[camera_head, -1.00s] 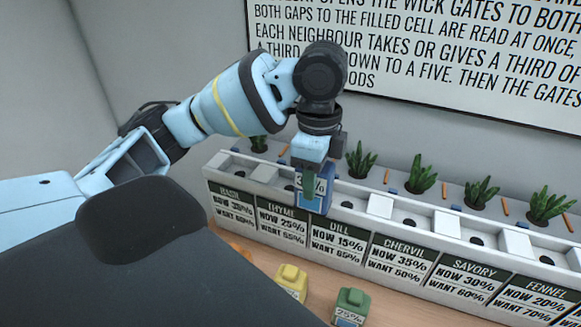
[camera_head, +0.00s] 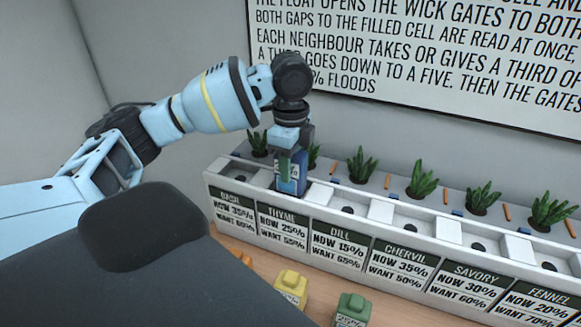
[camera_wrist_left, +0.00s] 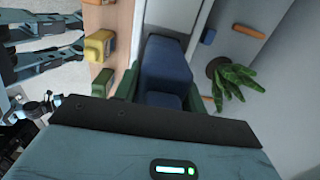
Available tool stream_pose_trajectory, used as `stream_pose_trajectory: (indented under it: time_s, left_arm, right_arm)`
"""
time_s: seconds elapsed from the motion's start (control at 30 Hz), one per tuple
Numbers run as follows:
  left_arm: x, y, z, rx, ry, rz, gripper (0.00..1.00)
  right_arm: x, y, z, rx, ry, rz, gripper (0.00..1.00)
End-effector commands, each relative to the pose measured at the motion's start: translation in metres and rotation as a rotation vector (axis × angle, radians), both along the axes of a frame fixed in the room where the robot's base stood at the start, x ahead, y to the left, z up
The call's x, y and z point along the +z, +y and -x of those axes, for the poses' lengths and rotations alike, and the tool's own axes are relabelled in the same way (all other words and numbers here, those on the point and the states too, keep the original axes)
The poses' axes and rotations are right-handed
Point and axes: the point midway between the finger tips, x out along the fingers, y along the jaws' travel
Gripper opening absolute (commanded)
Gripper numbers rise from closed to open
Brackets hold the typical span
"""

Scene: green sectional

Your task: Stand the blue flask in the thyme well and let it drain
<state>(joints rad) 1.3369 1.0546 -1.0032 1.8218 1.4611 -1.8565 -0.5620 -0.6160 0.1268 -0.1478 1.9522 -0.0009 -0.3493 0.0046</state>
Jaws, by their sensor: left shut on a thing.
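The blue flask (camera_head: 290,180) is upright at the trough, above the thyme label (camera_head: 282,227). My left gripper (camera_head: 291,160) is shut on it from above. The flask's base meets the line of the thyme well, but the gripper and trough wall hide whether it touches the bottom. In the left wrist view the blue flask (camera_wrist_left: 165,75) sits between the green fingers of my left gripper (camera_wrist_left: 162,88). My right gripper is not in view.
The white trough (camera_head: 350,262) runs right with dill, chervil, savory and fennel wells, and basil at the left end. Plants (camera_head: 362,165) stand behind it. A yellow flask (camera_head: 291,286) and a green flask (camera_head: 352,310) stand on the wooden table in front.

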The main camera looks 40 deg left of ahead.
Motion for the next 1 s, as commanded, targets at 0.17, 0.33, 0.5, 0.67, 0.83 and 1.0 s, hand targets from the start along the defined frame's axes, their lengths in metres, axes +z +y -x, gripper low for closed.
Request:
stream_pose_trajectory:
  time_s: [0.17,0.33,0.5,0.67,0.83,1.0]
  left_arm:
    - [-0.0114,0.0004,0.0000,0.001,-0.004,-0.001,0.13]
    - [-0.0115,0.0002,-0.0001,0.001,-0.003,-0.001,0.13]
    - [-0.0151,0.0001,0.0001,0.001,-0.001,0.000,0.43]
    - [-0.0149,0.0000,0.0000,0.001,-0.001,0.000,0.63]
    - [-0.0148,0.0000,0.0000,0.001,-0.001,0.000,0.63]
    - [-0.0114,0.0001,-0.0003,0.001,-0.003,-0.001,0.63]
  right_arm:
    - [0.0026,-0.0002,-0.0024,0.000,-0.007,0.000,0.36]
    - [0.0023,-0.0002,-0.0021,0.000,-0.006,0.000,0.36]
    - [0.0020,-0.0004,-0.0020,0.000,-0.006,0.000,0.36]
    - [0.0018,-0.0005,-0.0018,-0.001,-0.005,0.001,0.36]
    - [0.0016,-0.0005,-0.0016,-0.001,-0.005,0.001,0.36]
    - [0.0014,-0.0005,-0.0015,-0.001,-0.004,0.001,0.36]
